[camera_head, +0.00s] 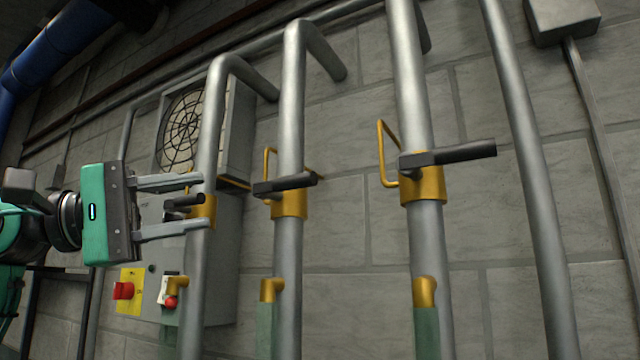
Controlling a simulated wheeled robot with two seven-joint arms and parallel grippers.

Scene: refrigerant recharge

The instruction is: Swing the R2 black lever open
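Three grey vertical pipes carry yellow valves, each with a black lever; I see no label saying which is R2. The left valve's short-looking black lever (184,202) points left. The middle black lever (285,184) and the right black lever (455,154) lie across their pipes and stick out to the right. My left gripper (203,205) is open at the left valve (204,213), one finger above the left lever and one below. I cannot tell whether the fingers touch it. My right gripper is not in view.
Yellow bent handles stand beside the middle and right valves. Behind the left pipe is a grey unit with a round fan grille (181,130), a red knob (123,290) and a red button (170,302). Yellow elbow fittings (425,291) sit lower on the pipes. A grey block wall stands behind.

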